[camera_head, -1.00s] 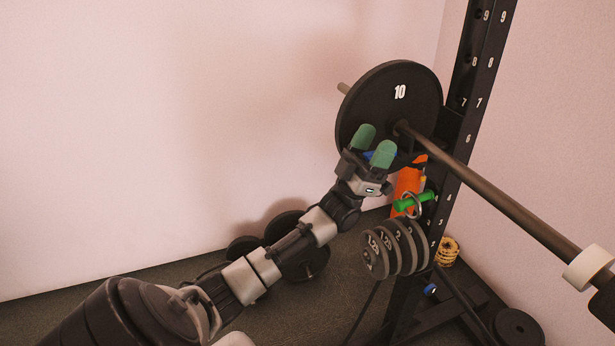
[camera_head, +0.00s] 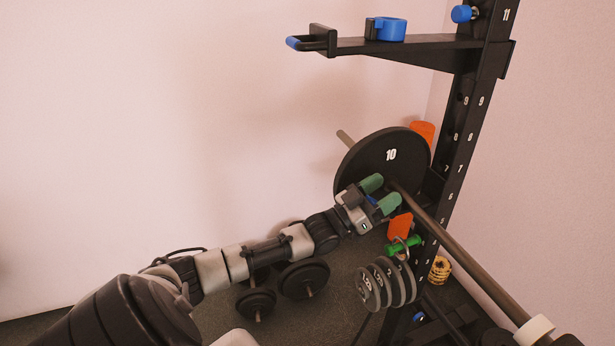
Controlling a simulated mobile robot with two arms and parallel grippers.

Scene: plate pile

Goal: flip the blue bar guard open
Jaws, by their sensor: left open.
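My left gripper (camera_head: 387,191) is open, its two green fingertips apart and pointing up-right beside the hub of the black plate marked 10 (camera_head: 385,155). A small blue part (camera_head: 372,200) shows between the fingers at the low edge of the plate; most of it is hidden, so I cannot tell whether it is the bar guard or whether the fingers touch it. My right gripper is not in view.
The black rack post (camera_head: 462,140) stands behind. Small plates (camera_head: 385,285), a green-handled clip (camera_head: 403,244) and dumbbells (camera_head: 303,279) are below. The wall side at left is clear.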

